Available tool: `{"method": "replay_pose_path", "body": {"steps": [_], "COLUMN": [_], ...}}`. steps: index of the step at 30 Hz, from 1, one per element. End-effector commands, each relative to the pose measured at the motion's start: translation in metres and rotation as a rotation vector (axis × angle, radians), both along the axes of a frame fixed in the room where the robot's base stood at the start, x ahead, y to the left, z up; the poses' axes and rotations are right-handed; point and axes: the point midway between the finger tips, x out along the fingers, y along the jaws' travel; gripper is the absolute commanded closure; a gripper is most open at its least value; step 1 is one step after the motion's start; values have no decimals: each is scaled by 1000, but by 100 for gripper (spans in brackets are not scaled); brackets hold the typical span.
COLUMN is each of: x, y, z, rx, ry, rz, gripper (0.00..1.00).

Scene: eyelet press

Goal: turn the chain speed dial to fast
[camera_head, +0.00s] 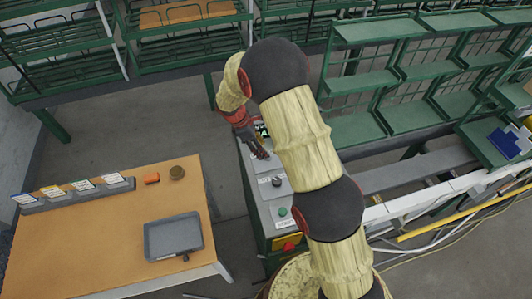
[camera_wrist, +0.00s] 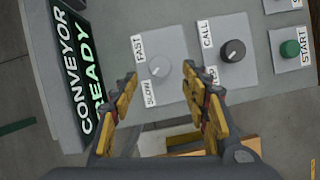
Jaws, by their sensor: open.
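The chain speed dial is a small pale grey knob (camera_wrist: 159,67) on a light plate in the wrist view, between a FAST label (camera_wrist: 138,47) and a SLOW label (camera_wrist: 150,93). Its pointer is too faint to tell which label it faces. My gripper (camera_wrist: 158,78) is open, with one fingertip on each side of the dial in the picture. I see no contact, and the remaining height above the panel is unclear. In the head view my gripper (camera_head: 260,152) is over the upper part of the control box (camera_head: 257,199); the dial is hidden there.
A black knob (camera_wrist: 234,51) labelled CALL and a green START button (camera_wrist: 289,48) sit right of the dial. A CONVEYOR READY display (camera_wrist: 80,70) is on the left. A wooden table (camera_head: 110,235) with a grey tray (camera_head: 173,237) stands left of the box.

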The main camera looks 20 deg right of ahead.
Motion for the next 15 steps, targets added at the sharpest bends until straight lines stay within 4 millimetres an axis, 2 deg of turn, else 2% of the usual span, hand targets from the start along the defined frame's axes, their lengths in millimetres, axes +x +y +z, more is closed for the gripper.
{"method": "replay_pose_path", "body": {"steps": [3,7,15], "x": [-2,-3,-3], "y": [-8,-15,-20], "z": [-19,-35,-48], "rx": [-1,-1,0], "ry": [3,1,0], "rz": [0,-3,-1], "gripper": [54,54,54]}}
